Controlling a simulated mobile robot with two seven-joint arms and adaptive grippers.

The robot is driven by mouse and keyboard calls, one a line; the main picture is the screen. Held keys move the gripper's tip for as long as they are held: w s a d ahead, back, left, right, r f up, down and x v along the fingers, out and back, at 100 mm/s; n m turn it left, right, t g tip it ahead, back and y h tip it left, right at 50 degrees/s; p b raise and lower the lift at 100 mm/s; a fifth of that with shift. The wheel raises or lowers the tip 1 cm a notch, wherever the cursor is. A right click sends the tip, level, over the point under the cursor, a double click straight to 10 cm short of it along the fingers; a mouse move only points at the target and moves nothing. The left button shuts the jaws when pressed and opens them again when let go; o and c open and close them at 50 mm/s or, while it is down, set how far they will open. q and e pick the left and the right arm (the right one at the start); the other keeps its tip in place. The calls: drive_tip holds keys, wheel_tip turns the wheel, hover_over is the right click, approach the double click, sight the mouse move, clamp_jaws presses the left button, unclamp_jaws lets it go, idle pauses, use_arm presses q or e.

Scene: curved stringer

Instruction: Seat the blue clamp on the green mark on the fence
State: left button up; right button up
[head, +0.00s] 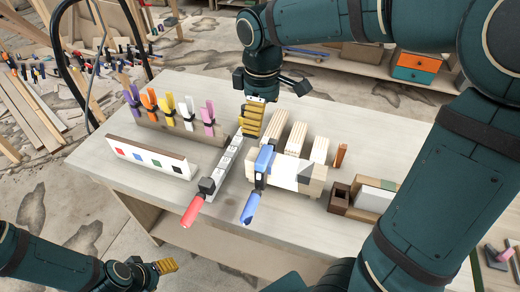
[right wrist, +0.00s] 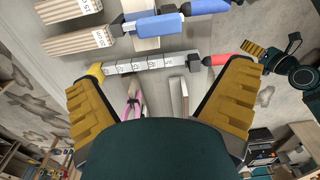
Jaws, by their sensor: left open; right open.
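The blue clamp (head: 265,158) sits across a pale block stack on the table, its blue handle (head: 250,207) pointing to the front. It also shows at the top of the right wrist view (right wrist: 158,25). The fence (head: 128,157) is a low white-faced board at the table's left, with red, blue, green and dark squares; the green mark (head: 155,163) is third from the left. My right gripper (head: 253,118) points down behind the red-handled clamp, open and empty, left of the blue clamp. My left gripper (head: 166,266) is open and empty, off the table's front edge.
A rack (head: 175,128) of several coloured clamps stands behind the fence. Wooden blocks (head: 297,138) and a brown box (head: 341,198) are to the right.

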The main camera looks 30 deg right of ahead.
sight(264, 154)
drive_tip(key=f, duration=0.5)
drive_tip(key=f+b, duration=0.1)
drive_tip(key=f, duration=0.2)
drive_tip(key=shift+s+f, duration=0.1)
drive_tip(key=shift+s, duration=0.15)
drive_tip(key=f, duration=0.3)
drive_tip(key=f+b, duration=0.1)
drive_tip(key=f, duration=0.1)
drive_tip(key=shift+d, duration=0.25)
drive_tip(key=shift+w, duration=0.1)
drive_tip(key=c, duration=1.1)
